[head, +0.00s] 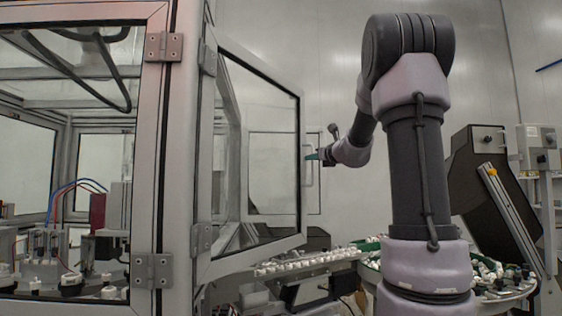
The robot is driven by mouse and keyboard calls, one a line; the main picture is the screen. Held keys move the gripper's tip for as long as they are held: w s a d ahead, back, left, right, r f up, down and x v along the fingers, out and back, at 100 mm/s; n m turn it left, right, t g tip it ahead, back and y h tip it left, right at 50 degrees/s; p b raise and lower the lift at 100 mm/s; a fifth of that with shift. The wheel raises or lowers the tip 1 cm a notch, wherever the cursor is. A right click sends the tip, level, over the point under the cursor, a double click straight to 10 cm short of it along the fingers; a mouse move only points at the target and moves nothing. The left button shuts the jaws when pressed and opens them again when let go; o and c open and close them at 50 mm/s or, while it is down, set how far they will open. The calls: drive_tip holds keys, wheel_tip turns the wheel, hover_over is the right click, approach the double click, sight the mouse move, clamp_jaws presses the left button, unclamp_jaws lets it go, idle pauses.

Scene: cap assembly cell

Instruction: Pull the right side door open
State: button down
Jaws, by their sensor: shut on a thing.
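The right side door (262,150) is a clear panel in a grey metal frame, hinged on the corner post of the machine enclosure. It stands swung out from the enclosure, its free edge toward the middle of the picture. A pale upright handle (309,167) sits on that free edge. My gripper (313,156) is at the handle, its greenish fingertips shut on it. The fingers are small in the picture, and their exact hold is hard to make out. My arm reaches to the handle from the right.
The enclosure frame (178,200) fills the left, with assembly fixtures inside. Below the door a feeder track (305,262) carries white caps. A round tray of caps (515,285) lies around my arm's base. A dark inclined conveyor (495,205) stands at the right.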

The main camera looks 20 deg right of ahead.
drive_tip(key=s+d+m+h, duration=0.2)
drive_tip(key=s+d+h, duration=0.2)
drive_tip(key=s, duration=0.5)
drive_tip(key=s+d+m+h, duration=0.3)
drive_tip(key=s+d, duration=0.1)
drive_tip(key=s, duration=0.6)
drive_tip(key=shift+d+g+h, duration=0.25)
drive_tip(key=shift+g+h, duration=0.05)
drive_tip(key=shift+h, duration=0.1)
drive_tip(key=c, duration=1.2)
unclamp_jaws()
drive_tip(key=shift+o, duration=0.2)
drive_tip(key=v, duration=1)
drive_tip(key=shift+s+a, duration=0.15)
drive_tip(key=shift+s, duration=0.2)
